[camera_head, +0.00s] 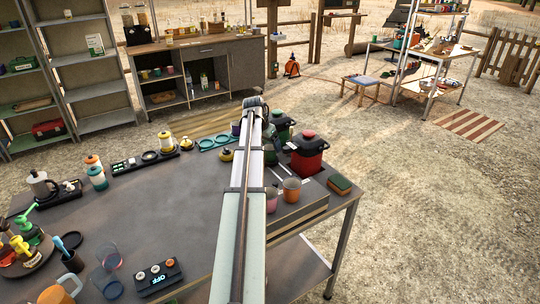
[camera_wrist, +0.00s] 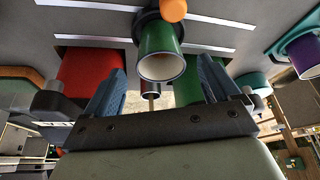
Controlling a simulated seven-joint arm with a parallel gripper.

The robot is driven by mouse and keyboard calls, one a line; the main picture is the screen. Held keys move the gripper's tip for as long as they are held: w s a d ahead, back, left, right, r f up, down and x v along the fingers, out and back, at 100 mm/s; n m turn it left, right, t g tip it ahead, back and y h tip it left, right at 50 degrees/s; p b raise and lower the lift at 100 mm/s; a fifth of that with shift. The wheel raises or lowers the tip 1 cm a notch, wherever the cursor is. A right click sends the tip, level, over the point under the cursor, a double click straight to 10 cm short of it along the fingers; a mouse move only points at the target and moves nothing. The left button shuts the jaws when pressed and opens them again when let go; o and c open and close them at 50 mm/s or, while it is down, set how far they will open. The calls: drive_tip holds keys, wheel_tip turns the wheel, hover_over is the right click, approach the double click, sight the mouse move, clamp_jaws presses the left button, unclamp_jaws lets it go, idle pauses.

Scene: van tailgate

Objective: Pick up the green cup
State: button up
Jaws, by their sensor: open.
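The green cup (camera_wrist: 160,38) shows in the wrist view, with its pale open mouth facing the camera. My gripper (camera_wrist: 162,68) is open, with one blue finger to either side of the cup's mouth. Gaps show between the fingers and the cup, and nothing is held. How far the fingertips are from the cup in depth I cannot tell. In the head view my arm crosses the table, and I cannot make out the green cup there; the arm may hide it.
A red pot (camera_head: 308,158) and a dark-lidded green pot (camera_head: 281,127) stand right of my arm. An orange cup (camera_head: 292,189) and a pink cup (camera_head: 271,203) are nearer. A purple cup (camera_wrist: 306,55) is at the wrist view's right. The table's middle left (camera_head: 170,205) is clear.

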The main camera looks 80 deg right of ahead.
sight(270, 148)
drive_tip(key=x, duration=0.3)
drive_tip(key=shift+d+f, duration=0.2)
drive_tip(key=shift+f, duration=0.05)
drive_tip(key=c, duration=1.2)
